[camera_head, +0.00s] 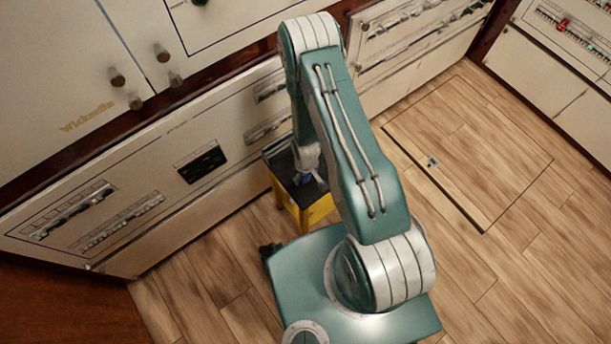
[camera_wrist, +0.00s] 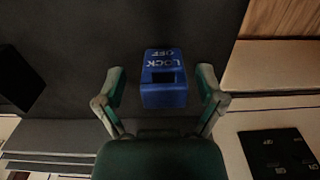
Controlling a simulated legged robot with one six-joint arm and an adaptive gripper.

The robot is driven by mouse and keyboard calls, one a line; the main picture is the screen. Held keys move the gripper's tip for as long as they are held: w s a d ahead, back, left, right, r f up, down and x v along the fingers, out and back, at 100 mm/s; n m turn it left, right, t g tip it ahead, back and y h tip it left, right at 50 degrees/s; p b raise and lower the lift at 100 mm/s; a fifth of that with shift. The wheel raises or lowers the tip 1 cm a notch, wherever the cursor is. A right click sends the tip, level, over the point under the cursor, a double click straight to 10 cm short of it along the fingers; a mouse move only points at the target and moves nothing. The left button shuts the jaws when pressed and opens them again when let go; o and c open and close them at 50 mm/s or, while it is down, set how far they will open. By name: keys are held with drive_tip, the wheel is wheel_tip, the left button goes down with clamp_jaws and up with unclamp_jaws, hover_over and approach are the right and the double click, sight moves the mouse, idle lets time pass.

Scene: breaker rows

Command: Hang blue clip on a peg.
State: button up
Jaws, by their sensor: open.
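The blue clip (camera_wrist: 163,92), marked "LOCK OFF", lies on a dark surface (camera_wrist: 205,25) in the wrist view. My gripper (camera_wrist: 160,84) is open, with one finger on each side of the clip and a gap on both sides. In the head view my gripper (camera_head: 308,176) is low over the black top of a yellow stand (camera_head: 318,211). Only a speck of blue shows there, mostly hidden by the arm. Several short dark pegs (camera_head: 117,77) stick out of the pale cabinet front at the upper left.
A cabinet (camera_head: 130,225) with breaker rows stands close behind the stand. A black labelled panel (camera_head: 201,162) is on its front and also shows in the wrist view (camera_wrist: 280,153). Another cabinet (camera_head: 560,75) is at the upper right. The wooden floor (camera_head: 520,250) at right is clear.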

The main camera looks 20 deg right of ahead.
drive_tip(key=shift+a+f, duration=0.15)
drive_tip(key=shift+f, duration=0.05)
drive_tip(key=shift+a, duration=0.1)
drive_tip(key=c, duration=1.2)
